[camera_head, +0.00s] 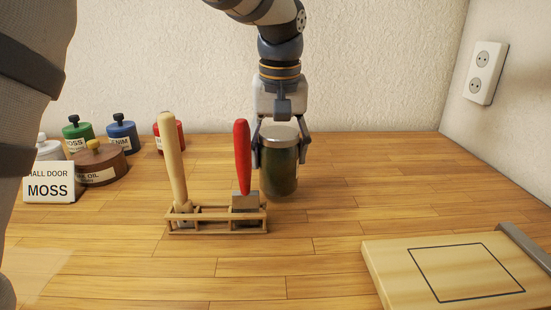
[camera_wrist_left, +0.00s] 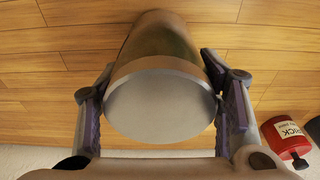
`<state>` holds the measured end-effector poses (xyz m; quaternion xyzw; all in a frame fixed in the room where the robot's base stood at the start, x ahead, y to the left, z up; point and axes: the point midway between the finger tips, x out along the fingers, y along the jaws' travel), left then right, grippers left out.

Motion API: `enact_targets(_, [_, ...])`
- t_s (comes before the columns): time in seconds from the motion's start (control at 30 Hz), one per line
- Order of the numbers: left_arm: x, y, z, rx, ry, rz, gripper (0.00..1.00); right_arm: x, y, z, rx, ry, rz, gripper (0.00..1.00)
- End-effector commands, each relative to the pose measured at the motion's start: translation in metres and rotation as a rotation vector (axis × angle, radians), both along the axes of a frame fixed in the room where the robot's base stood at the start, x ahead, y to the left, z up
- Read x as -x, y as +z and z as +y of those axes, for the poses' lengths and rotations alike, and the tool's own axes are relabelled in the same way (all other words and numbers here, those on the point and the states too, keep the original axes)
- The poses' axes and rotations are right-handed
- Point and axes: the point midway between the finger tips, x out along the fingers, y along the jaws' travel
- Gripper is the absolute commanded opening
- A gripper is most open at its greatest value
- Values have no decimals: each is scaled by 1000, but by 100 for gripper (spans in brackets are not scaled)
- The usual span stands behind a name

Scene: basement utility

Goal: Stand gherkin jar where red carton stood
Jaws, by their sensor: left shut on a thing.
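The gherkin jar (camera_head: 282,172) is dark green glass with a silver lid, upright at the middle back of the wooden worktop. It also shows in the left wrist view, lid towards the camera (camera_wrist_left: 158,103). My left gripper (camera_head: 281,143) is shut on the jar, one finger on each side just below the lid; both fingers also show in the left wrist view (camera_wrist_left: 157,112). I cannot tell whether the jar's base touches the worktop. No red carton is in view. My right gripper is not in view.
A wooden rack (camera_head: 218,226) with two handled tools stands in front of the jar. Paint tins, including a red one (camera_head: 180,133), and a MOSS card (camera_head: 48,190) stand at left. A board with an outlined square (camera_head: 395,282) lies at front right. The right back worktop is clear.

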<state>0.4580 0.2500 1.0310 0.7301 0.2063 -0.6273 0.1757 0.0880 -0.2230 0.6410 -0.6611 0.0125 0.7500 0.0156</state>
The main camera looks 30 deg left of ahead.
Motion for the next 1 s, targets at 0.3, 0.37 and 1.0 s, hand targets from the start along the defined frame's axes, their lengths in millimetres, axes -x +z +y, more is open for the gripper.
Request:
enact_targets(0.3, [-1, -10, 0, 0, 0, -5, 16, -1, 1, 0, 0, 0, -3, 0])
enact_targets(0.37, [0, -11, 0, 0, 0, -4, 16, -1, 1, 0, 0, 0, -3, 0])
enact_targets(1.0, [2, 13, -2, -1, 0, -6, 80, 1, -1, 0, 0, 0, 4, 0])
